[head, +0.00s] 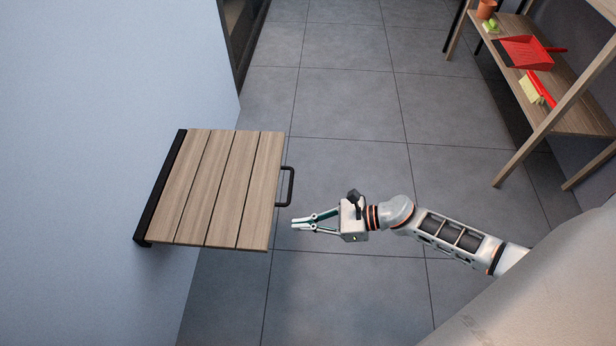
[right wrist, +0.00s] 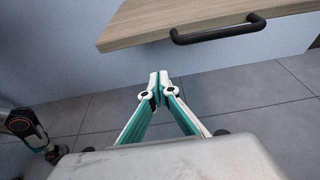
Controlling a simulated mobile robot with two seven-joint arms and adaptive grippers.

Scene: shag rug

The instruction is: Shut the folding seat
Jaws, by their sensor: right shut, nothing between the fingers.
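The folding seat (head: 220,190) is a slatted wooden panel on a black wall bracket (head: 160,187). It is folded down and sticks out level from the wall. A black handle (head: 289,187) is on its outer edge. My right gripper (head: 294,223) is shut and empty, just off the seat's outer edge and nearer the bottom of the picture than the handle. In the right wrist view, the seat's edge (right wrist: 150,30) and handle (right wrist: 218,30) show beyond and above the fingertips (right wrist: 158,82), apart from them. My left gripper is not in the head view.
A wooden shelf (head: 565,115) stands at the upper right with a red dustpan (head: 525,52), a brush (head: 540,88) and a terracotta pot (head: 486,9). The pale wall (head: 90,100) is on the left. The grey tiled floor (head: 345,110) between seat and shelf is clear.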

